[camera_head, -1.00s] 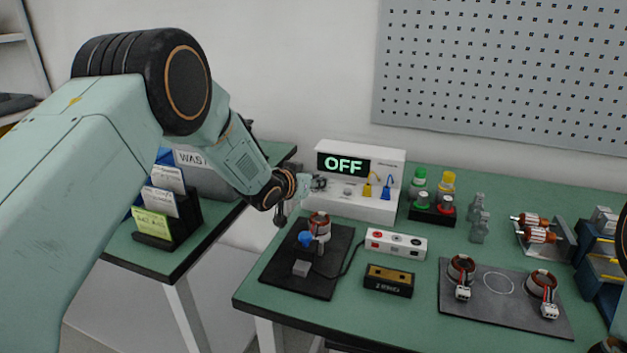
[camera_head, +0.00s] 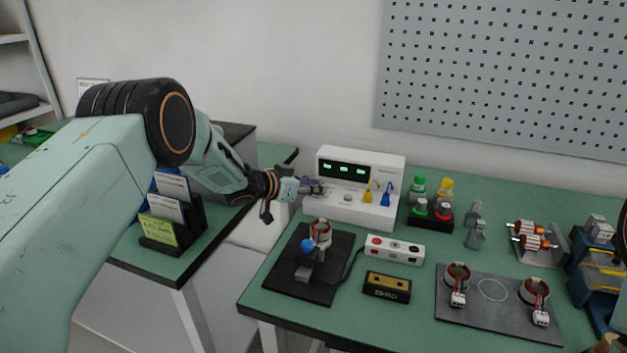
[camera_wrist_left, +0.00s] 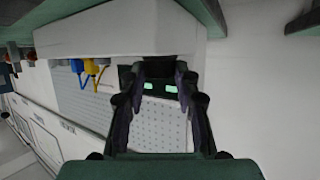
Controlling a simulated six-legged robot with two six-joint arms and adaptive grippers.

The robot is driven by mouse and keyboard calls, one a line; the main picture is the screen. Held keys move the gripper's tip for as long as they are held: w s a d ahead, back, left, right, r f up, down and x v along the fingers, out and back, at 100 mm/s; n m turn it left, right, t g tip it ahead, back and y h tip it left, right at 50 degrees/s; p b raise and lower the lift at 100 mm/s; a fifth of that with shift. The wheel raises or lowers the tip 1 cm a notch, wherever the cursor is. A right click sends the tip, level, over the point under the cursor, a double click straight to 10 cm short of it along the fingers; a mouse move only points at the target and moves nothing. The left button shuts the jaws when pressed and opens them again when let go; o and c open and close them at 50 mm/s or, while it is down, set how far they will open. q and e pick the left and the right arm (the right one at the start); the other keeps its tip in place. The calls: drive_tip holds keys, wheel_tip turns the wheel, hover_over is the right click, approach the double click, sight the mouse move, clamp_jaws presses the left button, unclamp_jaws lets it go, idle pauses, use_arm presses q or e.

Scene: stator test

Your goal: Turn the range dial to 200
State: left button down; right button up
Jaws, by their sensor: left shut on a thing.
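The white tester (camera_head: 352,208) stands at the back left of the green bench. Its dark display (camera_head: 344,169) shows small green marks, too small to read. My left gripper (camera_head: 320,187) is at the left part of the tester's front, where it hides the range dial. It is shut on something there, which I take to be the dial. In the left wrist view, the gripper fingers (camera_wrist_left: 163,72) reach to the tester face, and part of the lit display (camera_wrist_left: 160,88) shows between them. The dial and its pointer setting are hidden.
Yellow and blue plugs (camera_head: 376,194) sit on the tester's front right. A black mat with a stator (camera_head: 319,230) lies in front of it, near a white box with buttons (camera_head: 394,249). Bottles (camera_head: 418,186) stand to the right. A card holder (camera_head: 182,222) is at left.

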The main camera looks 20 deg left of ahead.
use_arm(q)
drive_tip(key=shift+w+a+m+g+h, duration=0.15)
drive_tip(key=shift+m+g+h, duration=0.15)
drive_tip(key=shift+m+h, duration=0.3)
drive_tip(key=shift+w+f+m+g+h+b, duration=0.1)
drive_tip(key=shift+m+g+h+b, duration=0.2)
drive_tip(key=shift+m+h+b, duration=0.3)
drive_tip(key=m+g+b, duration=0.1)
drive_tip(key=b, duration=0.1)
drive_tip(key=shift+a+h+b, duration=0.15)
drive_tip(key=shift+h+b, duration=0.2)
drive_tip(key=shift+h, duration=0.05)
drive_tip(key=shift+w+m+g+h+b, duration=0.1)
drive_tip(key=shift+m+g+h+b, duration=0.2)
drive_tip(key=shift+m+g+b, duration=0.3)
drive_tip(key=shift+r, duration=0.2)
drive_tip(key=c, duration=1)
unclamp_jaws()
drive_tip(key=shift+f, duration=0.1)
